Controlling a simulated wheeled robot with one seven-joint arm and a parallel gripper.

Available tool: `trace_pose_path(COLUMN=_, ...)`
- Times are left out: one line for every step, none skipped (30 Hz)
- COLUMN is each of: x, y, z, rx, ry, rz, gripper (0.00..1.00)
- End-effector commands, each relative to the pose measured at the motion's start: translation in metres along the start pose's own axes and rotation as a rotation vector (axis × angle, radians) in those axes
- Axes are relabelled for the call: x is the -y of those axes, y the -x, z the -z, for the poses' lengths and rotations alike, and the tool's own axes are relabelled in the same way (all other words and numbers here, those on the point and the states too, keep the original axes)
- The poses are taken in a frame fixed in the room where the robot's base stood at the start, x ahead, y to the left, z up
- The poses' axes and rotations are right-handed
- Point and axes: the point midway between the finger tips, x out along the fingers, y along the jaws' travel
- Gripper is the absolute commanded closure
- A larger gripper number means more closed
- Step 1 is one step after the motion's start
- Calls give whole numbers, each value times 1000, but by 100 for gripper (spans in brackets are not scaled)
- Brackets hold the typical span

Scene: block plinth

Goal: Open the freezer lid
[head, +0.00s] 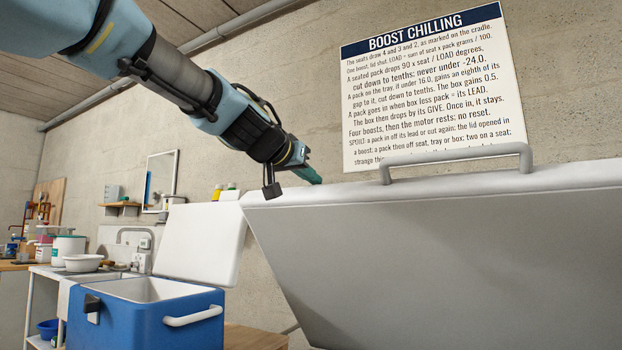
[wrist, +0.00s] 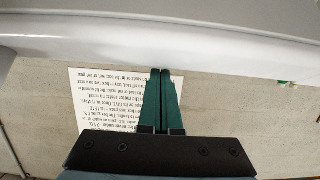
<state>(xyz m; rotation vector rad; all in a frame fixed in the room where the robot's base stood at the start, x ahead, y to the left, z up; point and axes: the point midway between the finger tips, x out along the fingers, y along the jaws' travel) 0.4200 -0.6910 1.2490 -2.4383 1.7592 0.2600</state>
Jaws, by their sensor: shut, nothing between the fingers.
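The freezer lid (head: 440,255) stands raised and tilted in the head view, filling the lower right. Its broad grey face is toward me, and a grey bar handle (head: 455,153) sits along its upper edge. My gripper (head: 314,178) is at the lid's upper edge, left of the handle and not on it. The green fingers are shut together and empty. In the wrist view, my gripper (wrist: 165,72) points at the pale edge of the lid (wrist: 165,35). I cannot tell whether the tips touch it. The freezer body is not clearly in view.
A blue cooler box (head: 150,322) with its white lid (head: 200,243) up stands at the left. Behind it are a sink bench with a white bowl (head: 92,263) and a wall shelf. A "Boost Chilling" sign (head: 430,90) hangs on the concrete wall behind the lid.

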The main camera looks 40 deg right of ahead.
Motion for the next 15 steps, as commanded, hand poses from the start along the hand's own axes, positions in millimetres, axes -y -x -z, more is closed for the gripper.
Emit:
trace_pose_path(x=0, y=-2, z=8, rx=0, ry=1, rz=0, gripper=100)
trace_pose_path(x=1, y=-3, z=11, rx=0, ry=1, rz=0, gripper=100)
trace_pose_path(x=2, y=-5, z=16, rx=0, ry=0, rz=0, gripper=100)
trace_pose_path(x=2, y=-7, z=19, rx=1, ry=0, rz=1, gripper=100)
trace_pose_path(x=2, y=-9, z=23, rx=1, ry=0, rz=1, gripper=100)
trace_pose_path(x=3, y=-11, z=29, rx=1, ry=1, rz=1, gripper=100)
trace_pose_path(x=4, y=-13, z=33, rx=1, ry=1, rz=2, gripper=100)
trace_pose_path(x=4, y=-4, z=26, rx=-2, ry=-1, rz=4, gripper=100)
trace_pose_path(x=4, y=4, z=23, rx=-3, ry=-1, rz=4, gripper=100)
trace_pose_path(x=4, y=11, z=23, rx=-4, ry=-2, rz=5, gripper=100)
trace_pose_path(x=4, y=16, z=23, rx=-3, ry=-2, rz=4, gripper=100)
trace_pose_path(x=3, y=25, z=23, rx=-3, ry=-2, rz=4, gripper=100)
trace_pose_path(x=4, y=30, z=23, rx=-3, ry=-1, rz=4, gripper=100)
trace_pose_path(x=4, y=37, z=23, rx=-3, ry=-1, rz=4, gripper=100)
trace_pose_path(x=4, y=44, z=22, rx=-2, ry=0, rz=4, gripper=100)
